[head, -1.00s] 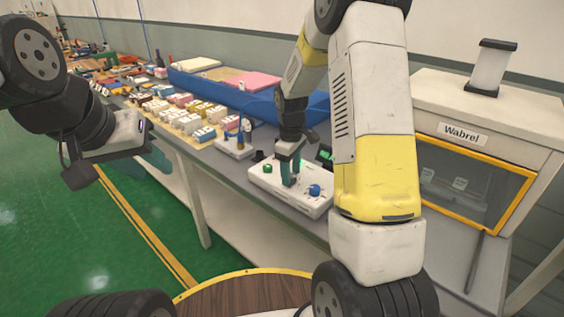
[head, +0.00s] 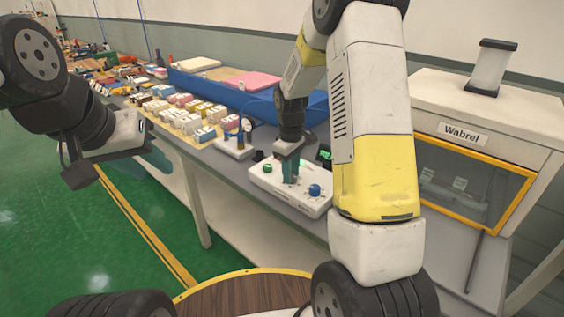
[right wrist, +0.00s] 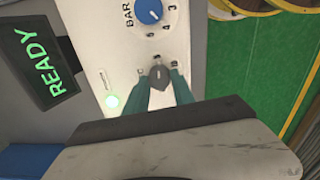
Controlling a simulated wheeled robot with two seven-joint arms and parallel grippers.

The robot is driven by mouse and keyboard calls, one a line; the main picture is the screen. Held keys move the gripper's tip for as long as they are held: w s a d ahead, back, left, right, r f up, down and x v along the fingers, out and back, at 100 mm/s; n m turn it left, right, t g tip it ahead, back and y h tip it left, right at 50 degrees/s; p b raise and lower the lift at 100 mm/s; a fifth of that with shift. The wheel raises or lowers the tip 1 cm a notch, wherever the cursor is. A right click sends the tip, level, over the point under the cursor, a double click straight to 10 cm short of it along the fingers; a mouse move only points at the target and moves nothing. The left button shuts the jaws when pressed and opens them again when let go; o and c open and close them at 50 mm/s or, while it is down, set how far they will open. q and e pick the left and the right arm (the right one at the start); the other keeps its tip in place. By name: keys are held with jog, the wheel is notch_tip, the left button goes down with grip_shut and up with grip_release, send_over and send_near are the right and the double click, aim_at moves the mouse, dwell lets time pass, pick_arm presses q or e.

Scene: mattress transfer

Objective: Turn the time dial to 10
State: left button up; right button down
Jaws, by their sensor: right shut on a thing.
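The white control box (head: 268,180) lies on the bench in the head view, with a blue dial (head: 314,190) at its right. My right gripper (head: 290,178) points down onto the box, left of the blue dial. In the right wrist view, its two teal fingers are shut on a dark grey dial (right wrist: 159,76), one on each side. Small marks sit by this dial, too small to read surely. The blue dial (right wrist: 149,10) there has BAR and numbers around it. My left gripper (head: 150,158) hangs over the floor left of the bench; its opening is unclear.
The Wabrel machine (head: 480,150) with a yellow-framed window stands at right. Several small blocks (head: 180,118) and a blue tray (head: 235,98) lie along the bench.

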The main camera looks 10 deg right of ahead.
jog(key=m, duration=0.5)
jog(key=shift+w, duration=0.1)
jog(key=m, duration=0.5)
jog(key=shift+d, duration=0.1)
jog(key=shift+m, duration=0.4)
jog(key=c, duration=1.1)
grip_release()
jog(key=shift+o, duration=0.2)
jog(key=shift+r, duration=0.1)
notch_tip(320, 180, up, 7)
jog(key=shift+f, duration=0.1)
jog(key=shift+a+r, duration=0.2)
jog(key=shift+r, duration=0.25)
